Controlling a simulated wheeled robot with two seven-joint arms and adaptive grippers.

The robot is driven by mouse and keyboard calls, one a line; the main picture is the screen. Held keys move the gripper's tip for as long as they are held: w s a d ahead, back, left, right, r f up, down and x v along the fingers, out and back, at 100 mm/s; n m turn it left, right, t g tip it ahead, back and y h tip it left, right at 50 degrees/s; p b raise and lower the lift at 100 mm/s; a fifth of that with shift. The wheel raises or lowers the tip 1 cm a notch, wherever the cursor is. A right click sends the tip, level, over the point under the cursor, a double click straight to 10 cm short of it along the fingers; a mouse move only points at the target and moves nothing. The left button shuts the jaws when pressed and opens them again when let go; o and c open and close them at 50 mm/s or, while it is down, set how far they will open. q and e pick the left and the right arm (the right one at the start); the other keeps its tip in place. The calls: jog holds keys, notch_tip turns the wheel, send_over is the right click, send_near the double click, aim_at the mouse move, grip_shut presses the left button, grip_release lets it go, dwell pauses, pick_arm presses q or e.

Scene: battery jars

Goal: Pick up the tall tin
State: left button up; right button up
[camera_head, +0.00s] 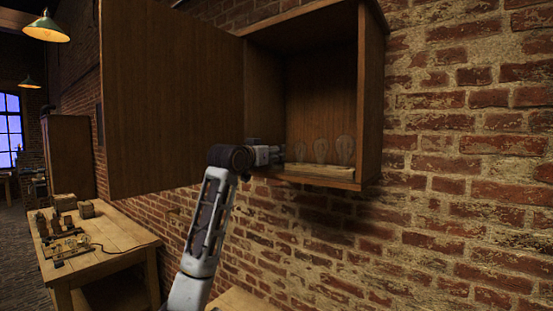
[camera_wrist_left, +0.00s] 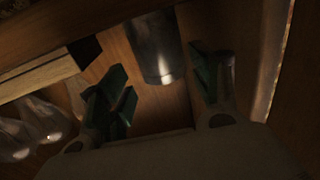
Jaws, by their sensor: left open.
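The tall tin (camera_wrist_left: 155,45) is a dark grey metallic cylinder in the left wrist view, at the top middle, with its upper part cut off by the frame. I cannot make it out in the head view. My left gripper (camera_wrist_left: 160,85) is open, with one green-padded finger on each side of the gap and the tin ahead between them, apart from both pads. In the head view the left gripper (camera_head: 274,155) is at the left side of the open wall cabinet's mouth, its fingertips mostly hidden. My right gripper is not in view.
The wooden cabinet (camera_head: 373,100) hangs on a brick wall, its door (camera_head: 170,95) swung open to the left. Several clear glass bulbs (camera_head: 345,150) stand on a pale board (camera_head: 320,171) inside it. A workbench (camera_head: 115,235) with small blocks stands at lower left.

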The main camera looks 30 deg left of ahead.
pick_arm(q)
jog(key=shift+w, duration=0.15)
jog(key=shift+w+a+f+p, duration=0.15)
jog(key=shift+w+p, duration=0.35)
jog(key=shift+w, duration=0.25)
jog(key=shift+w+a+r+p, duration=0.1)
jog(key=shift+w+a+p, duration=0.05)
jog(key=shift+w+p, duration=0.45)
jog(key=shift+w+f, duration=0.1)
jog(key=shift+w, duration=1)
jog(key=shift+a, duration=0.1)
jog(key=c, duration=0.9)
